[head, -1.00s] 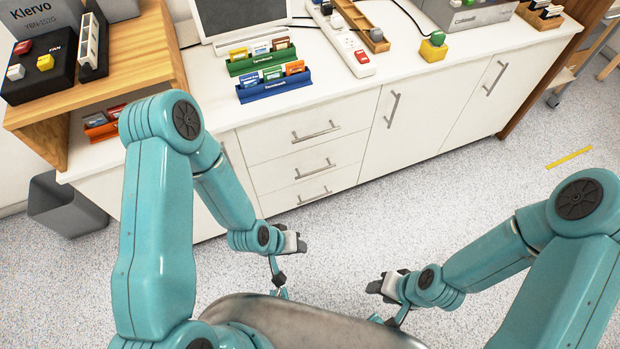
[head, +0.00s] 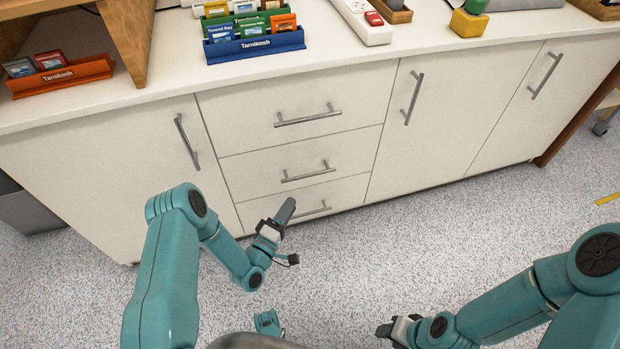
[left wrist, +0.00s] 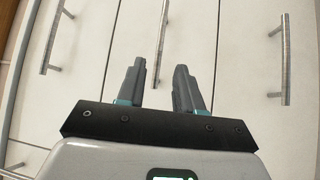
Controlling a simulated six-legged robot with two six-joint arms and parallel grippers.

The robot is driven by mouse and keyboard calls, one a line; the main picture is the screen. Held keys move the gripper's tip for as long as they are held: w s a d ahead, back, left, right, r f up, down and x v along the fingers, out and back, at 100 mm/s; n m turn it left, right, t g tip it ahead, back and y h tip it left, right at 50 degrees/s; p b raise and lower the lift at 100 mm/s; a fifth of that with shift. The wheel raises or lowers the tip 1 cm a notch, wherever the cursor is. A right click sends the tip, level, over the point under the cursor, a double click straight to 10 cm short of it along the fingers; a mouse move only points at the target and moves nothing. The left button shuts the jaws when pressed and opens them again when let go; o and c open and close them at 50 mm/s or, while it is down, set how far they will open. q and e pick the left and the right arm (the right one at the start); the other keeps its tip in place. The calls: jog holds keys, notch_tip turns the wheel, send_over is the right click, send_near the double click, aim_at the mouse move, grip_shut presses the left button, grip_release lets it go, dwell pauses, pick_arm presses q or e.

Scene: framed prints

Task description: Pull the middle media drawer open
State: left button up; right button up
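The middle media drawer (head: 250,170) is the second of three white drawers stacked in the cabinet, and it looks closed. In the left wrist view my left gripper (left wrist: 160,85) is open and empty. A bar handle (left wrist: 163,40), apparently the middle drawer's, shows beyond and between the fingertips, apart from them. My right gripper (head: 385,330) is at the lower edge, away from the cabinet; its opening is unclear.
The top drawer (head: 240,105) and bottom drawer (head: 345,192) look closed. Doors with handles flank the stack. Game racks (head: 255,46) stand on the counter above. Speckled floor (head: 400,235) in front is clear.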

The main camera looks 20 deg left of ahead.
aim_at(309, 175)
pick_arm(q)
jog(key=b+x, duration=0.3)
jog(key=x, duration=0.8)
jog(key=shift+w, duration=0.4)
jog(key=shift+w+d+r, duration=0.1)
jog(key=shift+w, duration=0.3)
grip_shut()
